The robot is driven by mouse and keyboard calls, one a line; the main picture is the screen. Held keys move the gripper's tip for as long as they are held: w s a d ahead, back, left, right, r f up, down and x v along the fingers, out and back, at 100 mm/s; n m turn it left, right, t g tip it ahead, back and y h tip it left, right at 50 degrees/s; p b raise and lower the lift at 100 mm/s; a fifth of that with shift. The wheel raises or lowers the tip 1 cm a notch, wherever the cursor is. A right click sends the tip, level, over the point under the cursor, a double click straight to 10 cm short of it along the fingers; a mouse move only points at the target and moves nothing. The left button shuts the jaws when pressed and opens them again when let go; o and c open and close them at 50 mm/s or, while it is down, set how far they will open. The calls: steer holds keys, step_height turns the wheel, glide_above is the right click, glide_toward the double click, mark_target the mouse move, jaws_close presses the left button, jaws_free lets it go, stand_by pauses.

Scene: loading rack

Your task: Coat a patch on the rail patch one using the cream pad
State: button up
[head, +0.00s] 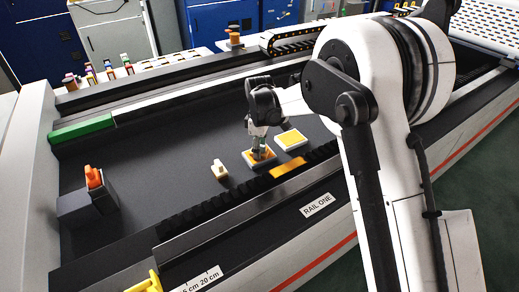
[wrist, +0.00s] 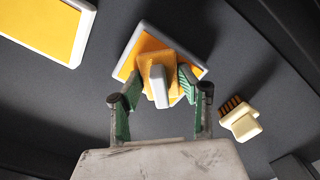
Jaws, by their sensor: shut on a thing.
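My gripper (head: 260,152) reaches down over a white-rimmed tray with an orange surface (head: 247,163). In the head view the fingers mostly hide the pad. An orange rail patch (head: 287,167), which I take as patch one, lies on the near rail by the RAIL ONE label (head: 318,206).
A second orange-faced, white-rimmed tray (head: 291,139) lies just right; it also shows in the wrist view (wrist: 45,25). A cream brush with brown bristles (wrist: 240,120) stands left of my gripper in the head view (head: 219,170). An orange object on a dark block (head: 94,178) is far left.

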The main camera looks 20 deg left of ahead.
stand_by(0.3)
steer(key=shift+r+p, duration=1.25)
steer(key=shift+r, duration=2.2)
